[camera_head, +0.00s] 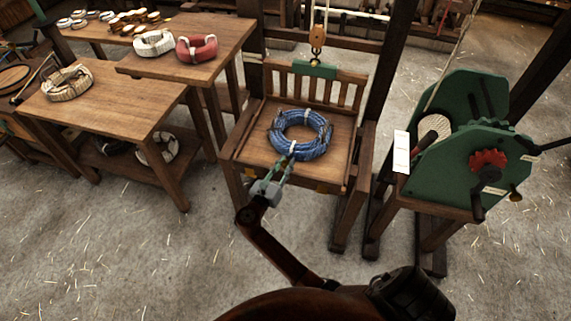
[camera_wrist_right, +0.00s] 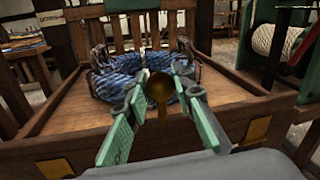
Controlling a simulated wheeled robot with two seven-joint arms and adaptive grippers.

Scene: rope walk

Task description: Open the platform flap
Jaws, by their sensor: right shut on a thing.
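The wooden platform (camera_head: 334,158) has a slatted back and raised side boards. A blue rope coil (camera_head: 324,144) with pale ties lies on it; the coil also shows in the wrist view (camera_wrist_right: 120,83). The front board, which looks like the flap (camera_wrist_right: 165,152), stands along the front edge with brass plates at its ends. My right gripper (camera_head: 283,167) is at the middle of this front edge. The knob's base is partly hidden. My left gripper is not in view.
A hook block (camera_head: 317,38) hangs above the platform's back. A green winch (camera_head: 462,150) with a red gear stands close on the right. Tables with rope coils (camera_head: 140,95) are on the left. The floor in front is open, with straw scraps.

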